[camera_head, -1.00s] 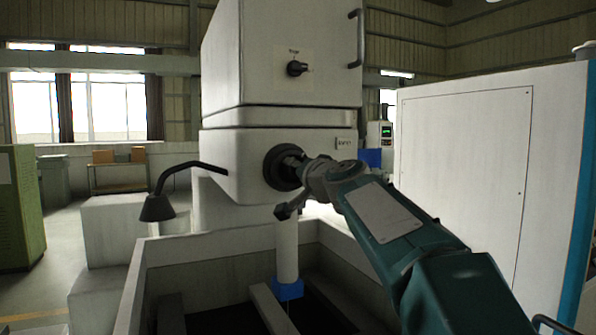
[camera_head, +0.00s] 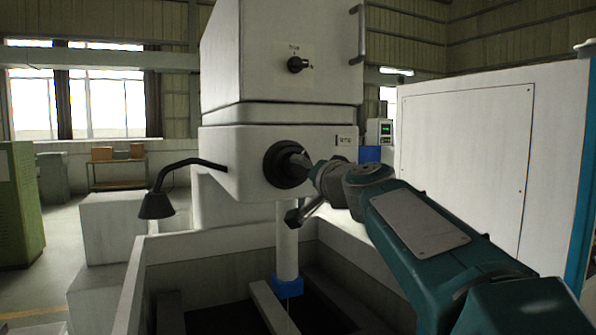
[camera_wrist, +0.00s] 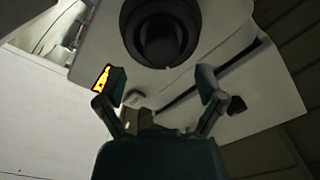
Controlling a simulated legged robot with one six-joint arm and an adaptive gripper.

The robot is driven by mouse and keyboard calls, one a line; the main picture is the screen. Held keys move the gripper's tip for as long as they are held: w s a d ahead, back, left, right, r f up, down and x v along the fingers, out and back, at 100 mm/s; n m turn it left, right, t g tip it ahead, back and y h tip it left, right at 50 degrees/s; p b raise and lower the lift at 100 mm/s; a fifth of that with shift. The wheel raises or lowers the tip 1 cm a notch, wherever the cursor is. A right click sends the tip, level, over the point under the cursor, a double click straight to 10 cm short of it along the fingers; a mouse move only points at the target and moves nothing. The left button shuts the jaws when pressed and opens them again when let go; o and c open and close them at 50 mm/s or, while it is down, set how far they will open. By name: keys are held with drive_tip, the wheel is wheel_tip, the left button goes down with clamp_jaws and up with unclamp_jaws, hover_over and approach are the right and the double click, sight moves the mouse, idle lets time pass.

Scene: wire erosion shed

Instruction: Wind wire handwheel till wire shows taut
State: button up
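The wire handwheel appears to be the dark round wheel (camera_head: 285,166) on the front of the white machine head. It also shows at the top of the wrist view (camera_wrist: 160,34), with a darker hub in its middle. My gripper (camera_head: 297,188) is close in front of the wheel. Its upper finger overlaps the hub in the head view, and its lower finger hangs below the rim. In the wrist view my gripper (camera_wrist: 160,88) has its fingers spread with nothing between them. I cannot tell whether a finger touches the wheel. A thin wire (camera_head: 289,312) runs below the blue nozzle.
A black knob (camera_head: 297,65) sits above the wheel. A lamp on a bent arm (camera_head: 156,206) projects at the left. The open tank rim (camera_head: 215,243) lies below. A large white cabinet (camera_head: 465,165) stands close on the right.

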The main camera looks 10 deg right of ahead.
drive_tip(key=v, duration=0.6)
drive_tip(key=shift+s, duration=0.2)
drive_tip(key=s+f+n+g+h, duration=0.1)
drive_tip(key=s+f+g, duration=0.3)
drive_tip(key=s+f, duration=0.4)
drive_tip(key=s+a+f+n+g+h, duration=0.1)
drive_tip(key=s+f+n+g, duration=0.2)
drive_tip(key=s+f, duration=0.6)
drive_tip(key=s+a+f+n+g+h, duration=0.1)
drive_tip(key=s+f+n+g, duration=0.2)
drive_tip(key=s+f, duration=0.6)
wheel_tip(320, 180, down, 9)
drive_tip(key=shift+a+f+g+h, duration=0.25)
drive_tip(key=shift+g+h, duration=0.15)
drive_tip(key=shift+g, duration=0.7)
drive_tip(key=shift+r, duration=0.15)
